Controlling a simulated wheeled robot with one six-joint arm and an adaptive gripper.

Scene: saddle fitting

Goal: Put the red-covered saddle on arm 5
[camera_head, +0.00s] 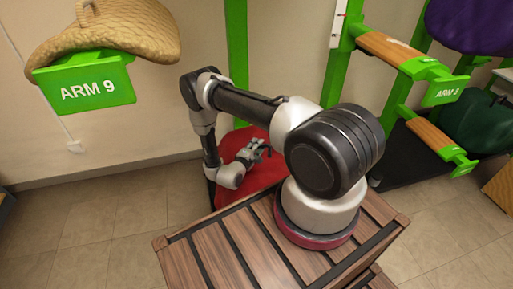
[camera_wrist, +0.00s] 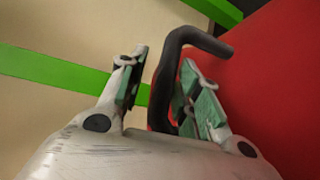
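The red-covered saddle (camera_head: 230,145) is low by the wall behind my arm, partly hidden by it. Its red cover (camera_wrist: 280,85) fills the right of the wrist view. A dark bent handle (camera_wrist: 166,85) stands between the fingers of my gripper (camera_wrist: 164,62), and its top bends right toward the red cover. The fingers are apart, with a gap between the left finger and the handle; the right finger is close to the handle, and I cannot tell if it touches. My gripper also shows in the head view (camera_head: 258,150), beside the red cover. No label for arm 5 is readable.
A tan woven saddle (camera_head: 110,28) rests on the green arm 9 (camera_head: 85,82) at upper left. Arm 3 (camera_head: 440,92) is bare at right. A purple saddle (camera_head: 475,25) and a dark green one (camera_head: 475,125) are at far right.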

